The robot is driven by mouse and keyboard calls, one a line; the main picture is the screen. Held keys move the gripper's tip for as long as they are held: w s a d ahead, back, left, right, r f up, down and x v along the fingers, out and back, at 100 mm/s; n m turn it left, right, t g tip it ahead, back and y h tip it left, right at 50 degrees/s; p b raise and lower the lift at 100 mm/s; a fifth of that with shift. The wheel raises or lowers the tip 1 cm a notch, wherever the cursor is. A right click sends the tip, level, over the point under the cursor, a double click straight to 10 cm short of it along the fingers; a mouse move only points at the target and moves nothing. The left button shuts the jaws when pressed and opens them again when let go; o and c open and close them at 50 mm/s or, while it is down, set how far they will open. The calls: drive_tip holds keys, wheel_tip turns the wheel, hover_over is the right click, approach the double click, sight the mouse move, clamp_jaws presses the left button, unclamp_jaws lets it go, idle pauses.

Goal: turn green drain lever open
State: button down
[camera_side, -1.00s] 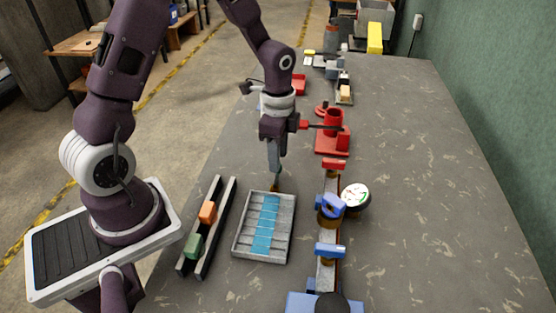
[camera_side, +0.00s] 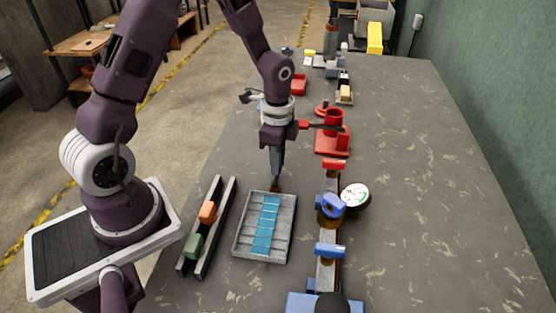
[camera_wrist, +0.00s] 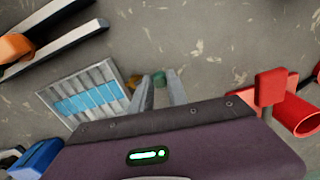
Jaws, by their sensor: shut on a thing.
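A small green lever (camera_wrist: 159,78) shows between my fingertips in the wrist view. A brass fitting (camera_wrist: 134,82) sits just left of it, at the corner of the grey slotted tray (camera_wrist: 45,97). My gripper (camera_wrist: 160,82) points down and is shut on the green lever. In the side view my gripper (camera_side: 277,176) is low at the far edge of the tray (camera_side: 283,251), beside the brass fitting (camera_side: 276,188). The lever is hidden behind the fingers there, and its turn angle cannot be told.
Blue strips (camera_side: 265,224) lie in the tray. Left is a dark rail holder with orange (camera_side: 207,212) and green (camera_side: 194,245) blocks. Right is a pipe line with blue valves (camera_side: 330,205) and a gauge (camera_side: 355,196). A red fixture (camera_side: 333,139) stands close behind my gripper.

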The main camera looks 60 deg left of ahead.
drive_tip(key=n, duration=0.1)
drive_tip(key=s+a+n, duration=0.1)
drive_tip(key=n, duration=0.2)
drive_tip(key=s+n, duration=0.1)
drive_tip(key=n, duration=0.1)
drive_tip(key=shift+s+a, duration=0.1)
drive_tip(key=n, duration=0.1)
drive_tip(key=s+n, duration=0.1)
drive_tip(key=n, duration=0.2)
drive_tip(key=shift+s, duration=0.35)
drive_tip(key=shift+s+n, duration=0.3)
drive_tip(key=shift+n, duration=0.6)
drive_tip(key=shift+s+n, duration=0.25)
drive_tip(key=shift+n, duration=0.65)
drive_tip(key=c, duration=1.3)
unclamp_jaws()
drive_tip(key=shift+s+d, duration=0.1)
drive_tip(key=shift+d, duration=0.1)
wheel_tip(320, 180, up, 7)
drive_tip(key=shift+r, duration=0.1)
